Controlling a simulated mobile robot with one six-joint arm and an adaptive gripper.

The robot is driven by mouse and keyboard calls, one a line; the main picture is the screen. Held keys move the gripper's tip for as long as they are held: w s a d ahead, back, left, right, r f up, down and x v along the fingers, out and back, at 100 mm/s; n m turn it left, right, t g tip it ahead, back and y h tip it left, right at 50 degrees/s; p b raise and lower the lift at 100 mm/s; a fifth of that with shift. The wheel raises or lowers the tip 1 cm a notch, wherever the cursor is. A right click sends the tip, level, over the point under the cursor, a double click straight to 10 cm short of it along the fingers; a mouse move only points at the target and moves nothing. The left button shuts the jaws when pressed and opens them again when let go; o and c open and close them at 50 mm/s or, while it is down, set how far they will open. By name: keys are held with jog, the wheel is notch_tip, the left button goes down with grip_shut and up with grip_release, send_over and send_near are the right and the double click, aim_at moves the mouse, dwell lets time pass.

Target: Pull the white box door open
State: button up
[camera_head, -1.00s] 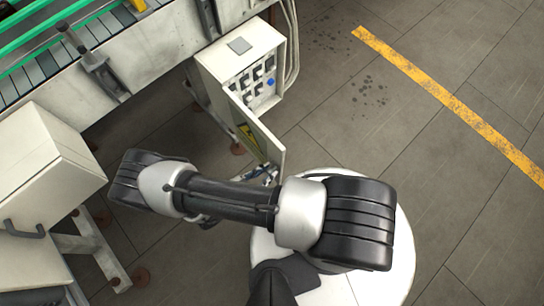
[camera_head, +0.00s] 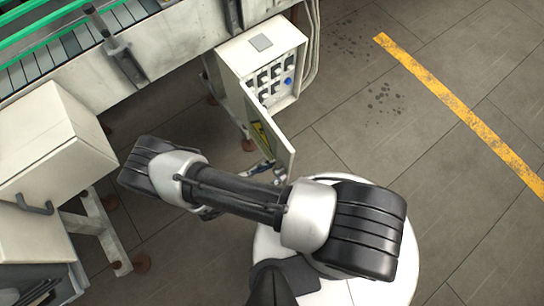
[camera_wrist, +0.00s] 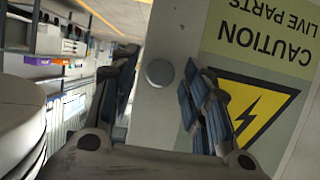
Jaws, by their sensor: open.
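The white box (camera_head: 268,42) is fixed to the side of the conveyor in the head view, with dark switches and a blue knob inside. Its door (camera_head: 283,143) stands open, swung out toward my arm. My gripper (camera_head: 265,172) is at the door's free end, mostly hidden by my own arm. In the wrist view the door (camera_wrist: 190,25) carries a yellow caution label and a round grey knob (camera_wrist: 160,72). My gripper (camera_wrist: 160,80) is open there, one finger on each side of the knob and the door's edge. Whether the fingers touch the door is unclear.
The conveyor (camera_head: 170,45) with green rails runs along the upper left. A white cabinet (camera_head: 45,135) with a dark handle stands at the left. The floor right of the box is clear, crossed by a yellow line (camera_head: 455,105).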

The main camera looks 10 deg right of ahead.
jog(key=shift+a, duration=0.1)
jog(key=v, duration=1.2)
dwell(0.4)
